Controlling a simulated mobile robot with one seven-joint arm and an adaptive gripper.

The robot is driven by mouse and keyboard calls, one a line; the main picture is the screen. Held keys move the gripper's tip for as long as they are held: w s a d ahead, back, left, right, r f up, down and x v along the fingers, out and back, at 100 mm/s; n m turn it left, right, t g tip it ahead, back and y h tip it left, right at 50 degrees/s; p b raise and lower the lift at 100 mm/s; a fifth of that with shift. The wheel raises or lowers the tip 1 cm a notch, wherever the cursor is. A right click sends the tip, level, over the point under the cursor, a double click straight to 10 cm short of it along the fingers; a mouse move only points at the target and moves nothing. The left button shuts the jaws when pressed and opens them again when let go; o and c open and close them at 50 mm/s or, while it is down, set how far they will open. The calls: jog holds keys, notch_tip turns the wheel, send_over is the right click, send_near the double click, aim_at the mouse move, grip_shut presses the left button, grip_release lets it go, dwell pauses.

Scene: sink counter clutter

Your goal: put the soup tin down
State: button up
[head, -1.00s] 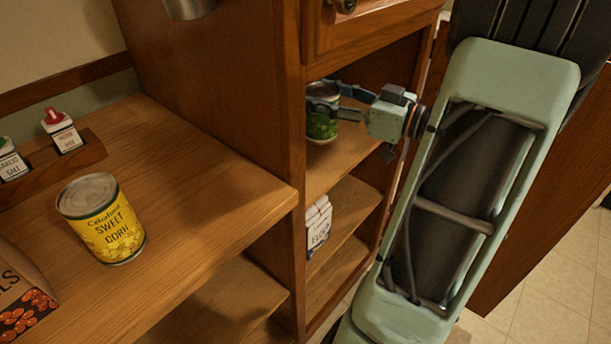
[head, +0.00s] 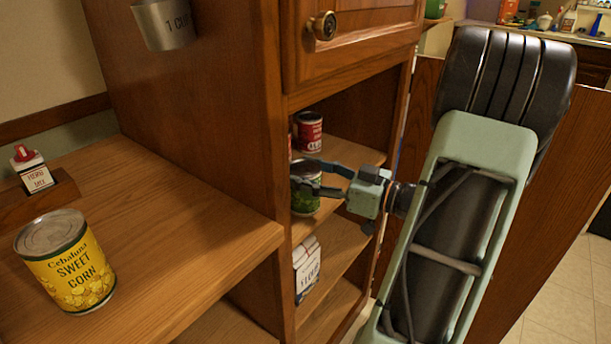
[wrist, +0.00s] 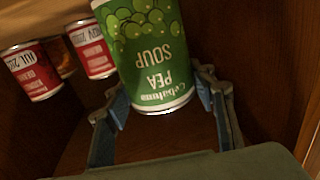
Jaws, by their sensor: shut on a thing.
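The soup tin (head: 305,201) is green with a pea picture and the words "PEA SOUP". It is upright inside the open cabinet, low over the upper shelf (head: 352,152). I cannot tell whether its base touches the shelf. My gripper (head: 304,178) reaches in from the right and is shut on the tin, with a finger on each side. In the wrist view the tin (wrist: 150,50) appears upside down between the fingers, and its far end is cut off by the frame.
Red tins (head: 309,132) stand deeper in the cabinet, behind the soup tin. A flour packet (head: 307,268) stands on the shelf below. The cabinet's side panel (head: 190,120) is close on the left. A sweet corn tin (head: 65,262) stands on the counter.

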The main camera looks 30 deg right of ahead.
jog(key=o, duration=1.6)
jog(key=shift+s+r, duration=0.1)
jog(key=shift+r, duration=0.05)
jog(key=p+v, duration=0.2)
jog(key=v, duration=1)
